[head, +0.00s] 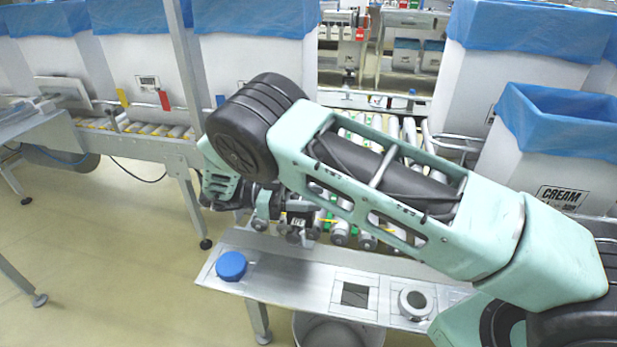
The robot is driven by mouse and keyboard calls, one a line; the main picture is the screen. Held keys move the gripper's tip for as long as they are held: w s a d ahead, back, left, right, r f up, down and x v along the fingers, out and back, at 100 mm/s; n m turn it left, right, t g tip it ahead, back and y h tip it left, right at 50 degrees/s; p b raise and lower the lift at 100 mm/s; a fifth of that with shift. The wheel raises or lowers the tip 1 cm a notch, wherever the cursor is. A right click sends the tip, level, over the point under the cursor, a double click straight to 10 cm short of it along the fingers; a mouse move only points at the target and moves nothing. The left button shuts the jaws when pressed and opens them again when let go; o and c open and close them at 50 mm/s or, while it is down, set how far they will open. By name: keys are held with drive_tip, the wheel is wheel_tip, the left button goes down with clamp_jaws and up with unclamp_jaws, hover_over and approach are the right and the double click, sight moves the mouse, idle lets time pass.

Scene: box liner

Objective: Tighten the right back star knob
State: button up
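My arm reaches in from the right and bends down at its black elbow joint. My gripper (300,207) is low beside the conveyor's near side, partly hidden by my own arm. Its fingers are too small and too covered to tell whether they are open or shut. Several small dark and grey round parts (292,234) sit at the machine's edge just below the gripper. I cannot tell which of them, if any, is the right back star knob, nor whether the gripper touches it.
A metal shelf (300,285) in front carries a blue round cap (231,265) and a grey round part (415,304). Rollers (405,135) run behind my arm. A blue-lined CREAM box (535,165) stands at right. Another conveyor (150,130) lies at left, with open floor before it.

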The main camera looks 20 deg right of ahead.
drive_tip(key=shift+s+m+g+y+p, duration=0.1)
drive_tip(key=shift+m+g+y+p, duration=0.55)
drive_tip(key=shift+g+p, duration=0.35)
drive_tip(key=shift+f, duration=0.1)
drive_tip(key=o, duration=1)
drive_tip(key=shift+d, duration=0.1)
drive_tip(key=shift+c, duration=0.2)
